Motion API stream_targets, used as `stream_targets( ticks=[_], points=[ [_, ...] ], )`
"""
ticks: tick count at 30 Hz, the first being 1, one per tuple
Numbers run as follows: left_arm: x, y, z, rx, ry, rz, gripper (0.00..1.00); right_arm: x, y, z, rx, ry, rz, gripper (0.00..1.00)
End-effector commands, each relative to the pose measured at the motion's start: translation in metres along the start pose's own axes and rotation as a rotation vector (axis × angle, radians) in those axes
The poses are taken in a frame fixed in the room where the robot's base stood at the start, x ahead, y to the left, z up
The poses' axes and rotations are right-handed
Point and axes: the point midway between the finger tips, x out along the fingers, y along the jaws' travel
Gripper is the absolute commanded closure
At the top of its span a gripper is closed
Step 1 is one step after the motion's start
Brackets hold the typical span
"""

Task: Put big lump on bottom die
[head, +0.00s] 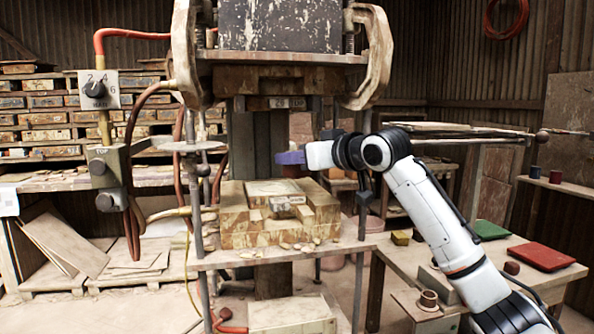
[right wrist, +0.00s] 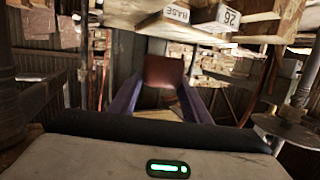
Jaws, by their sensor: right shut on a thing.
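The bottom die (head: 270,188) is a pale block with a small label on its front, set in a blocky tan bed on the press shelf. My right gripper (head: 291,158), with purple fingers, comes in from the right above the bottom die's right part. It is shut on a reddish-brown lump (head: 291,171), held clear above the die. The lump also shows in the right wrist view (right wrist: 164,71), between the purple fingers (right wrist: 160,98). The upper die (head: 283,103), with a "26" label, hangs above; it is seen in the right wrist view (right wrist: 228,16). My left gripper is out of view.
Press rods (head: 190,200) and a control box (head: 98,90) with hoses stand left of the die. Crumbs (head: 285,247) lie on the shelf's front. A side table at right bears a green mat (head: 490,230), a red mat (head: 542,256) and a small dark red lump (head: 512,267).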

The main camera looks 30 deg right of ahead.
Motion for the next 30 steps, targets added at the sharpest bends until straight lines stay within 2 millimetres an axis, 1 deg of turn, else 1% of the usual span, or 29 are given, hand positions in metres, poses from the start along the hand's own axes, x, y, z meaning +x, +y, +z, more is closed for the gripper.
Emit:
stream_targets(
  ticks=[1,3,6,8,17,18,20,21,30],
  points=[
    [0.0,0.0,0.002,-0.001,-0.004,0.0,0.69,0.004,0.0,0.003,0.0,-0.001,0.0,0.91],
    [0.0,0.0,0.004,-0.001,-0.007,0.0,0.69,0.005,0.0,0.016,-0.001,-0.002,0.0,0.91],
    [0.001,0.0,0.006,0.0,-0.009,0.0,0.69,0.007,0.0,0.03,-0.001,-0.001,-0.001,0.91],
    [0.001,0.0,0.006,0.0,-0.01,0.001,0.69,0.008,-0.001,0.033,0.0,0.002,-0.001,0.91],
    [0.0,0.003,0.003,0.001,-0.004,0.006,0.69,0.008,-0.001,0.035,0.0,0.002,-0.001,0.91],
    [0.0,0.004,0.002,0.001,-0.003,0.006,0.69,0.009,-0.001,0.037,0.0,-0.001,-0.001,0.55],
    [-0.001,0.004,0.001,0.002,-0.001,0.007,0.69,0.008,-0.001,0.036,0.0,-0.001,-0.001,0.45],
    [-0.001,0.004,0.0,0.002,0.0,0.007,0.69,0.009,-0.001,0.036,0.0,-0.001,-0.001,0.38],
    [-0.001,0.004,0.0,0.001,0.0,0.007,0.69,0.008,0.0,0.035,0.0,0.0,-0.001,0.38]
  ],
)
